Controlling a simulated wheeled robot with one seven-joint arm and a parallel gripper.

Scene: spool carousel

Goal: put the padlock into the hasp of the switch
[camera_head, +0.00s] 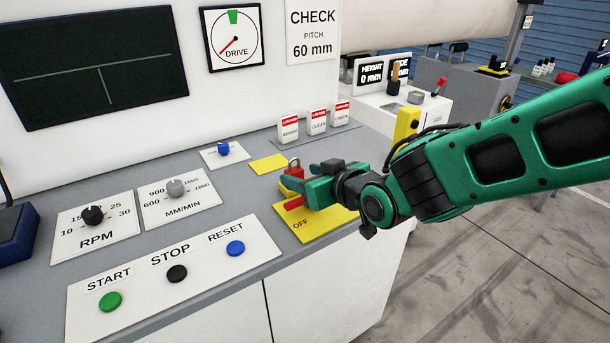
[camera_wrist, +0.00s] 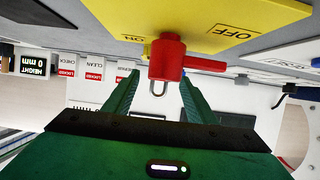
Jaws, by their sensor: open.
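A red block with a thin metal loop, which looks like the padlock (camera_wrist: 166,60), stands at the switch; its red top also shows in the head view (camera_head: 294,171), behind my gripper. The red switch handle (camera_head: 293,203) points toward OFF on the yellow plate (camera_head: 325,222); it also shows in the wrist view (camera_wrist: 205,63). My gripper (camera_wrist: 159,83) is open, with one finger on each side of the metal loop and gaps visible. In the head view my gripper (camera_head: 297,186) hides much of the switch. I cannot make out the hasp or whether the loop passes through it.
Several lockout tags (camera_head: 318,121) stand at the back of the grey console (camera_head: 215,193). A button panel (camera_head: 175,275) lies in front. The console's right edge drops to open floor.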

